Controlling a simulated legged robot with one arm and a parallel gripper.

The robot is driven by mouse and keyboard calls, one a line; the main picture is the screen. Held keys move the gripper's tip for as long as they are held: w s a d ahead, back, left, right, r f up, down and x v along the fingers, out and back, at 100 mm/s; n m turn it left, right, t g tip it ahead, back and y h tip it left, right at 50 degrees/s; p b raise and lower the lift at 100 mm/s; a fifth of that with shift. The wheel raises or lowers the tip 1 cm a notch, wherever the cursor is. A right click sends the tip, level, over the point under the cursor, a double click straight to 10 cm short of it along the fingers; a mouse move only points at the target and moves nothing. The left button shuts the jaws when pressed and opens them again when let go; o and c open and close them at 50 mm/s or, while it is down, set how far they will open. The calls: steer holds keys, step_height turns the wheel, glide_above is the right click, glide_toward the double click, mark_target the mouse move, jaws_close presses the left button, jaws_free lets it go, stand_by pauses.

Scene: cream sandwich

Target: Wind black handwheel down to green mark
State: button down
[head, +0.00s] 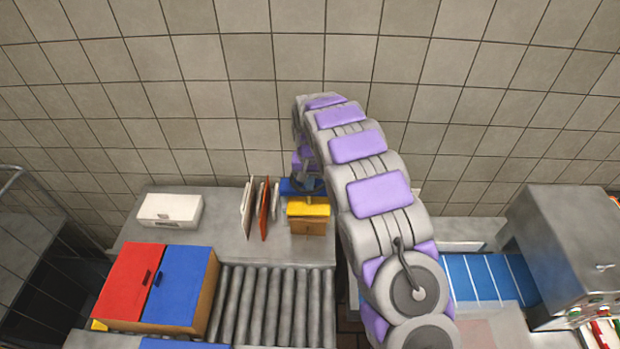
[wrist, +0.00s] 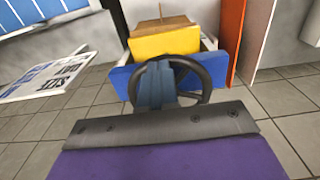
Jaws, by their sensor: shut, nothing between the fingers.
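The black handwheel (wrist: 206,78) shows in the wrist view as a dark ring in front of a blue plate (wrist: 120,78) and a yellow block (wrist: 165,42). My gripper (wrist: 155,68) has its blue-grey fingers shut and empty, overlapping the left part of the wheel. I cannot tell whether they touch it. In the head view my gripper (head: 303,160) is at the end of the arm, just above the blue plate (head: 290,188) and yellow block (head: 308,210). The wheel is small and dark there, partly hidden by the arm. I see no green mark in either view.
Upright white and orange boards (head: 264,208) stand close left of the yellow block. A roller conveyor (head: 270,300), a red-and-blue-topped box (head: 150,285) and a white box (head: 170,208) are on the left. A blue belt (head: 490,277) and a steel machine (head: 565,250) are on the right.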

mark_target(296, 185)
steer(key=shift+a, duration=0.2)
steer(key=shift+a, duration=0.1)
steer(key=shift+w+a, duration=0.1)
steer(key=shift+a, duration=0.85)
steer(key=shift+w+a, duration=0.65)
steer(key=shift+a, duration=0.3)
steer(key=shift+r, duration=0.15)
